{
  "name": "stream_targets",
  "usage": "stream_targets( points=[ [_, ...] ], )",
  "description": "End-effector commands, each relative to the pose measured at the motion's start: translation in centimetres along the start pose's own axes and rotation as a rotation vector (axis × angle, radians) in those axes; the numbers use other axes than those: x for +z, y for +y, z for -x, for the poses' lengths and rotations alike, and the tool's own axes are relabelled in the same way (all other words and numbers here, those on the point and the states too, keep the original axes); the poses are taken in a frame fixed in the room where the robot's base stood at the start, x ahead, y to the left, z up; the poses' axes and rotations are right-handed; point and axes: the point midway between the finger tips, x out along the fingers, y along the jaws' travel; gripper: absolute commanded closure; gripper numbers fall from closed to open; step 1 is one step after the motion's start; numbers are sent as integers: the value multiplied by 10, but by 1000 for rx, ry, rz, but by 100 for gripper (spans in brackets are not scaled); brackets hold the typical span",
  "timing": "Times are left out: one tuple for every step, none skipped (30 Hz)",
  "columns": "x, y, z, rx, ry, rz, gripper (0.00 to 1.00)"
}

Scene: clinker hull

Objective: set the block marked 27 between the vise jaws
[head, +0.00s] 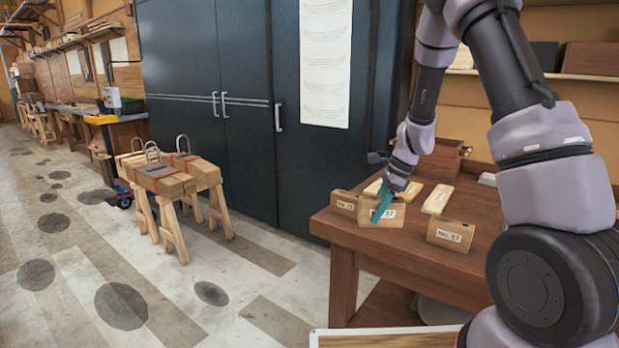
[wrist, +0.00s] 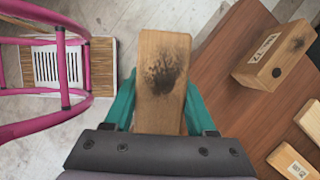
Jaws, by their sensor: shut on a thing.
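The held wooden block (head: 384,214) is at the front-left edge of the brown table; its white label seems to end in 27, but the first part is covered. My gripper (head: 386,200) is shut on it from above with teal fingers. In the wrist view this block (wrist: 162,75) sits between the fingers, with a dark smudge on its face. I cannot tell whether it touches the tabletop. I cannot make out the vise jaws for certain.
The table (head: 340,232) also carries flat pale wood pieces (head: 437,199) and a brown box (head: 441,158). Sawhorses (head: 172,180) with shackle-topped blocks stand left, before dark cabinets (head: 250,80). A magenta frame (wrist: 62,70) shows in the wrist view. Open floor lies at left.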

Motion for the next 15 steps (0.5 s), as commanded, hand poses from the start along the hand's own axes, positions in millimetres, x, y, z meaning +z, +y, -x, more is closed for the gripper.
stream_targets(
  points=[
    [-4,-2,-3,33,1,77,100],
    [-7,-2,-5,57,1,132,100],
    [-11,-3,-7,92,1,216,100],
    [-15,-4,-9,122,1,286,100],
    [-19,-4,-10,154,1,361,100],
    [-25,-4,-13,199,1,466,100],
    [-30,-5,-14,231,1,546,100],
    [-35,-4,-15,264,0,625,100],
    [-42,-4,-16,307,0,729,100],
    [-48,-5,-17,339,0,805,100],
    [-54,-4,-17,370,0,879,100],
    [-61,-5,-18,408,0,973,100],
    [-67,-4,-18,436,0,1039,100],
    [-72,-5,-18,461,0,1101,100],
    [-79,-5,-17,493,1,1179,100]
  ],
)
